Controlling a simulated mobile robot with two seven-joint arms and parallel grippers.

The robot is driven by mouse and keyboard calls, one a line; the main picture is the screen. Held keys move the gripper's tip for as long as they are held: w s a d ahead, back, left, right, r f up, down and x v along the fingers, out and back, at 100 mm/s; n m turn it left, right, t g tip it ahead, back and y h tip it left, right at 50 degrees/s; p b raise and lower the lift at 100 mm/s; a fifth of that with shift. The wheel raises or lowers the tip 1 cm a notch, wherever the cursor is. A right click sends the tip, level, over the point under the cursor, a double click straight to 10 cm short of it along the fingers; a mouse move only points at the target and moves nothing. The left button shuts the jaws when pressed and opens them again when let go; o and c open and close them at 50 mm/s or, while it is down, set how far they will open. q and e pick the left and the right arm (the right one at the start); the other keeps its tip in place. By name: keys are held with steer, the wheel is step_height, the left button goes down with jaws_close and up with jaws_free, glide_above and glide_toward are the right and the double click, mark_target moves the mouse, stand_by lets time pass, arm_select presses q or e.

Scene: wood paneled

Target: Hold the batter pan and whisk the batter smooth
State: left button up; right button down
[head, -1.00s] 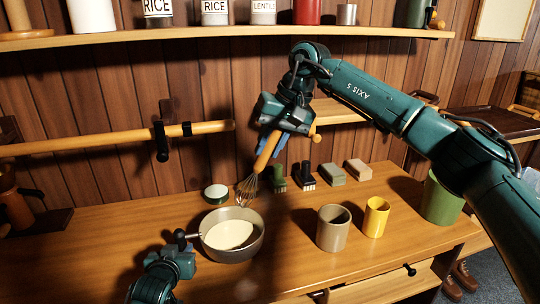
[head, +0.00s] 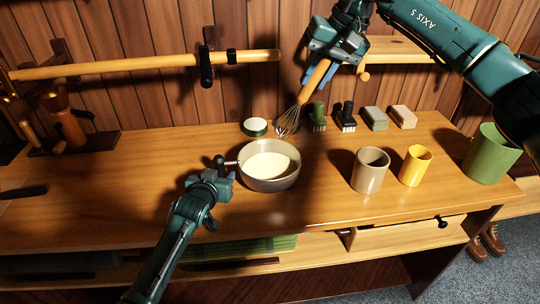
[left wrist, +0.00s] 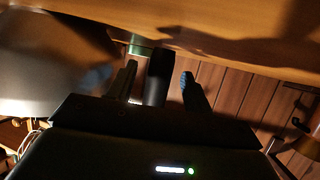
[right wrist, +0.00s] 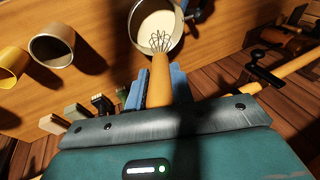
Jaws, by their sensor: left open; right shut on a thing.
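The grey batter pan (head: 285,183) stands on the wooden counter with pale batter (head: 264,165) in it. Its short dark handle (head: 225,162) points left. My left gripper (head: 224,175) is open at this handle; in the left wrist view the dark handle (left wrist: 157,78) shows between the two spread fingers (left wrist: 160,88). My right gripper (head: 330,70) is shut on the whisk's orange handle (head: 316,80). The whisk's wire head (head: 288,122) hangs down behind and slightly right of the pan, outside it. The right wrist view shows the whisk (right wrist: 160,75) and the pan's batter (right wrist: 158,28) beyond.
A green-and-white round container (head: 255,127) stands behind the pan. Brushes (head: 345,117) and blocks (head: 375,118) line the back. A beige cup (head: 370,172), yellow cup (head: 415,166) and green bin (head: 490,155) stand right. The counter's left part is mostly clear.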

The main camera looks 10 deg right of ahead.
arm_select(q)
steer(key=v, duration=1.2)
stand_by(0.4)
